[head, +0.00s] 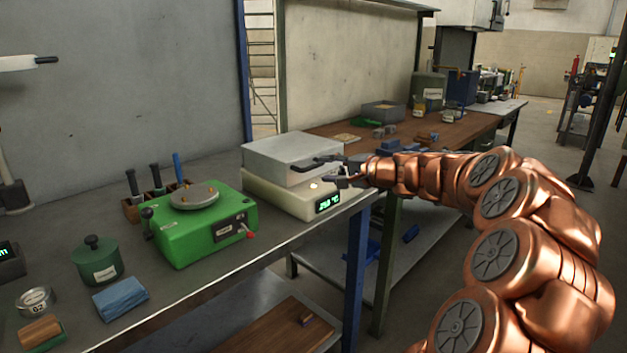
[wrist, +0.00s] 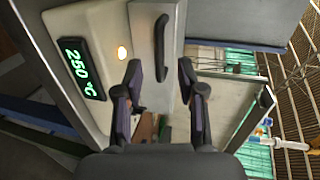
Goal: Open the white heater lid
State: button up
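The white heater (head: 280,197) stands at the right end of the grey bench, with a green display and a small lit lamp on its front. Its grey lid (head: 285,152) looks closed, lying flat on top. A dark bar handle (head: 312,163) is on the lid's front; it also shows in the wrist view (wrist: 162,40). My gripper (head: 338,170) is at the heater's front right, close to the handle. In the wrist view my gripper (wrist: 160,68) is open, with the handle's near end between the fingertips in the picture. I cannot tell whether they touch it.
A green device (head: 205,235) with a round plate stands left of the heater. A green pot (head: 97,260), a blue cloth (head: 120,298) and a tin (head: 35,300) sit further left. A wooden bench (head: 345,132) with several items lies behind. The blue bench leg (head: 356,255) is below my gripper.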

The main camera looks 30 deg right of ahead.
aim_at(316, 166)
jog(key=shift+w+d+x, duration=0.1)
jog(key=shift+d+x, duration=0.2)
jog(key=shift+x, duration=0.95)
jog(key=shift+w+d+x, duration=0.1)
jog(key=shift+d+x, duration=0.15)
jog(key=shift+x, duration=0.95)
jog(key=shift+d+x, duration=0.3)
jog(key=shift+x, duration=0.95)
grip_shut()
